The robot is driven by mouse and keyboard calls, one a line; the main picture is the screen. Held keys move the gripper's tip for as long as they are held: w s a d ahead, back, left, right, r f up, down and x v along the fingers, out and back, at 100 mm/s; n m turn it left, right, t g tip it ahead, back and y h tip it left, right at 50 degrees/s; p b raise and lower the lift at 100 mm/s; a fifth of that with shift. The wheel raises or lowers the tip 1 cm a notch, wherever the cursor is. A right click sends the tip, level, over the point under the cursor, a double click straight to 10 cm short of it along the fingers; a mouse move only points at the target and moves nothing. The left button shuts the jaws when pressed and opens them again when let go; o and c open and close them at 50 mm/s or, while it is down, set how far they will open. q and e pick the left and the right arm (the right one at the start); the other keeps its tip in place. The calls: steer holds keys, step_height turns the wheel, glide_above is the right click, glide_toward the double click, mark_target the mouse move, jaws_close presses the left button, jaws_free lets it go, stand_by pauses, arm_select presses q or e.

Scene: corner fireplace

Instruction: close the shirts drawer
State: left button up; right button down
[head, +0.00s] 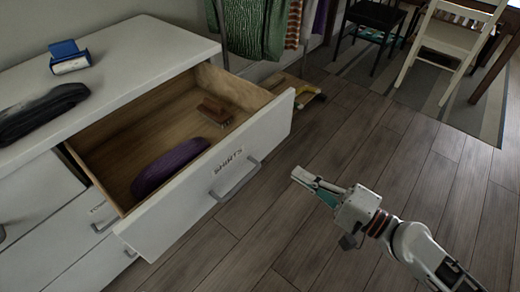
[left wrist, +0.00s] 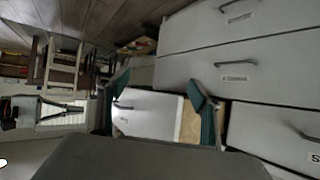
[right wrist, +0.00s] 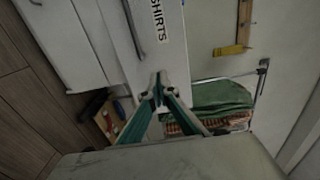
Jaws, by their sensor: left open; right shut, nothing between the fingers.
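The shirts drawer (head: 205,185) is pulled far out of the white dresser, its front labelled SHIRTS with a grey bar handle (head: 235,180). Inside lie a purple rolled item (head: 170,167) and a brown brush-like item (head: 214,111). My right gripper (head: 304,179) is shut and empty, to the right of the drawer front and apart from it in the head view. In the right wrist view the drawer front (right wrist: 155,35) is ahead of the fingertips. My left gripper (left wrist: 160,88) is open and empty; it is outside the head view. Its wrist view shows dresser fronts and a pale drawer front between the fingers.
The dresser top (head: 150,50) holds a blue and white item (head: 69,57) and a dark item (head: 40,110). Clothes (head: 255,28) hang behind the drawer. A white chair (head: 450,45) and dark chair (head: 372,25) stand at the back right.

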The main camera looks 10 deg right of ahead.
steer(key=p, duration=0.3)
glide_toward(252, 145)
steer(key=r, duration=0.2)
steer(key=x, duration=0.3)
steer(key=f+x, duration=0.1)
steer(key=x, duration=0.1)
steer(key=shift+w+a+f+p, duration=0.15)
steer(key=shift+w+a+p, duration=0.1)
steer(key=shift+w+p, duration=0.05)
steer(key=shift+w+a+f, duration=0.2)
steer(key=shift+w+a, duration=0.1)
steer(key=shift+w, duration=0.1)
arm_select(q)
steer(key=shift+m+g+y, duration=0.3)
steer(key=shift+g+y, duration=0.1)
steer(key=shift+y, duration=0.1)
steer(key=a, duration=0.1)
steer(key=s+a+f, duration=0.1)
steer(key=a, duration=0.1)
steer(key=shift+s+a+f, duration=0.25)
steer(key=shift+f, duration=0.05)
steer(key=shift+w+r, duration=0.1)
